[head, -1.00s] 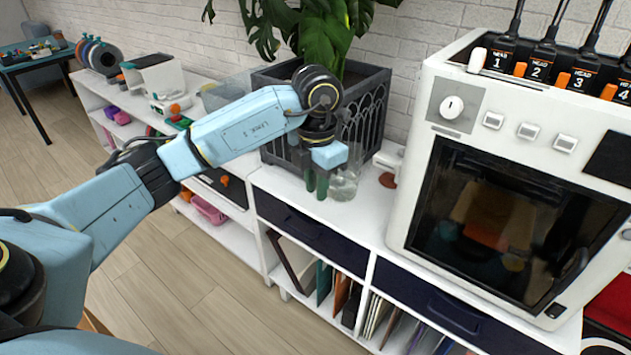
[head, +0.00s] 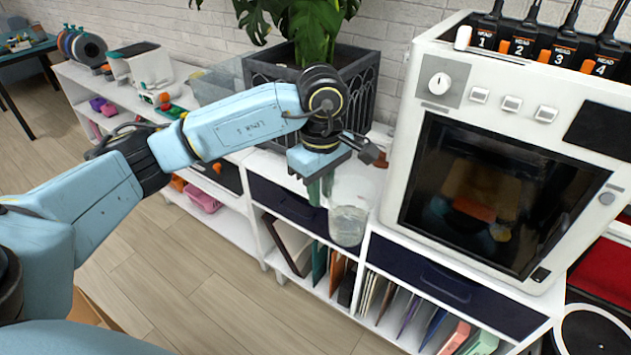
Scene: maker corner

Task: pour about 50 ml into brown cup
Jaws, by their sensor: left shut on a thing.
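My left gripper (head: 325,188) is shut on a clear glass vessel (head: 347,226), gripping it from its left side. The vessel is about upright, with clear liquid in its lower part. It is in front of the white shelf unit's upper edge, over the dark drawer fronts in the picture. A small reddish-brown thing (head: 381,159) shows behind the wrist, partly hidden; I cannot tell whether it is the brown cup. No other brown cup can be made out. My right gripper is not in view.
A large white oven-like machine (head: 437,118) stands right of the vessel. A dark planter (head: 362,90) with a leafy plant stands behind my wrist. The white shelf unit (head: 268,262) holds drawers and folders. Open wooden floor (head: 180,290) lies in front.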

